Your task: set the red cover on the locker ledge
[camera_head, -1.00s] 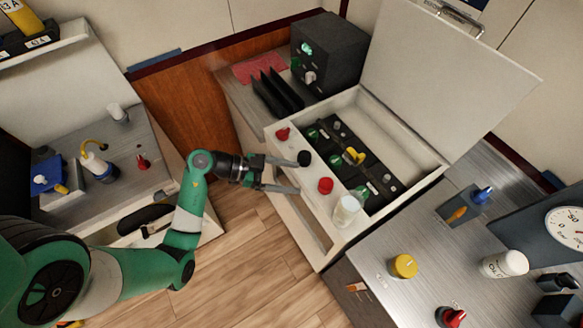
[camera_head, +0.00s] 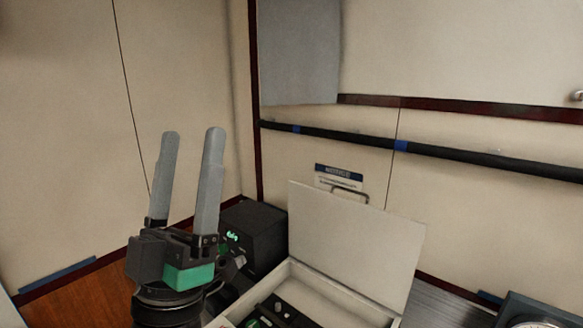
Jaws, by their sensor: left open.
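My left gripper (camera_head: 192,136) is raised in the left part of the head view, with its two grey fingers pointing up and apart. It is open and nothing shows between the fingers. Behind and below it stands the white locker box (camera_head: 272,288) with its lid (camera_head: 352,245) up. Only the upper part of the box is in view, so its front ledge and the red cover cannot be seen. My right gripper is not in view.
A black box with green lights (camera_head: 256,236) stands just right of my gripper, beside the locker box. A dark pipe with blue bands (camera_head: 450,154) runs along the back wall. A grey counter (camera_head: 440,300) lies at the lower right. The air above is free.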

